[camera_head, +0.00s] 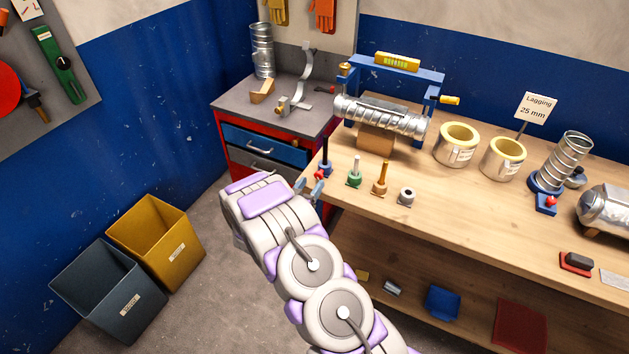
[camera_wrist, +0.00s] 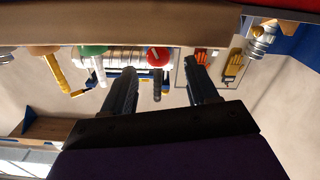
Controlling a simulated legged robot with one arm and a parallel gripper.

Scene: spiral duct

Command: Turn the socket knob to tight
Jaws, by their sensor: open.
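In the wrist view, which looks upside down, the red knob (camera_wrist: 158,57) faces me between the fingertips. My gripper (camera_head: 311,187) is open and empty, in front of this knob at the bench edge; the fingers (camera_wrist: 148,68) straddle it in the picture, apart from it. Another red knob (camera_head: 553,201) is on a blue block beside the standing spiral duct (camera_head: 568,160). No tight mark is readable.
A silver spiral duct (camera_head: 385,118) lies in a blue frame behind. A red cabinet (camera_head: 225,140) stands left; open floor lies between bench and bins (camera_head: 165,240).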

